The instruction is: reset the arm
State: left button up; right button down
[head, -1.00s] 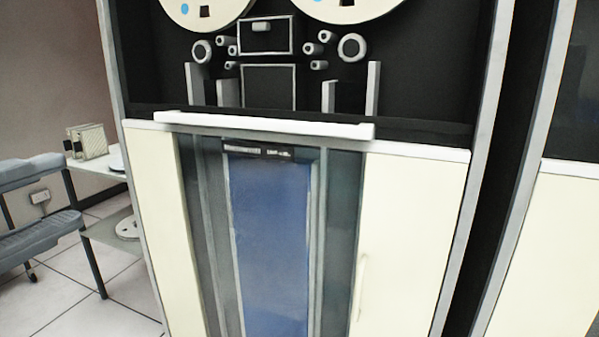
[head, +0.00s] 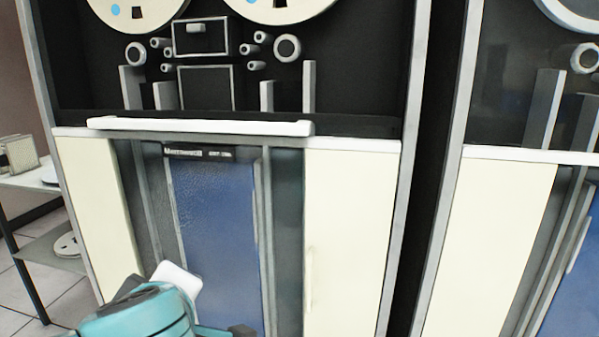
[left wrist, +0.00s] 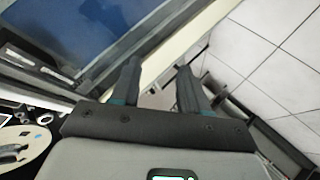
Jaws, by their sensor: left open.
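My left arm comes in at the bottom left of the head view, a teal and dark shape in front of the tape cabinet (head: 345,240). Its fingers cannot be made out there. In the left wrist view my left gripper (left wrist: 157,80) shows two dark fingers spread apart, with nothing between them. The cabinet's blue panel (left wrist: 85,30) is at the upper left of that view. My right gripper is in neither view.
A second cabinet (head: 490,240) stands to the right, past a dark gap. At the left edge is a small table (head: 40,178) with a cream box (head: 20,153) on it. Tiled floor (left wrist: 262,32) is open beside the cabinet.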

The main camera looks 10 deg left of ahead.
pick_arm(q)
notch_tip(320, 180, down, 30)
jog(key=m+g+h, duration=0.2)
jog(key=m+g, duration=0.2)
jog(key=g, duration=0.5)
jog(key=s+d+f+m+g+h, duration=0.2)
jog(key=s+d+f+h, duration=0.25)
jog(key=s+f, duration=0.55)
jog(key=s+d+f+m+g+h, duration=0.2)
jog(key=s+d+f+g+h, duration=0.3)
jog(key=s+f, duration=0.6)
jog(key=w+f+m+t+y, duration=0.2)
jog(key=w+f+m+t, duration=0.1)
jog(key=w+m+t, duration=0.4)
notch_tip(320, 180, up, 22)
jog(key=w+n+p, duration=0.1)
jog(key=p, duration=2)
jog(key=shift+d+g+p, duration=0.25)
jog(key=shift+g+p, duration=0.05)
jog(key=shift+g, duration=0.1)
jog(key=shift+w+h, duration=0.1)
jog(key=shift+h, duration=0.15)
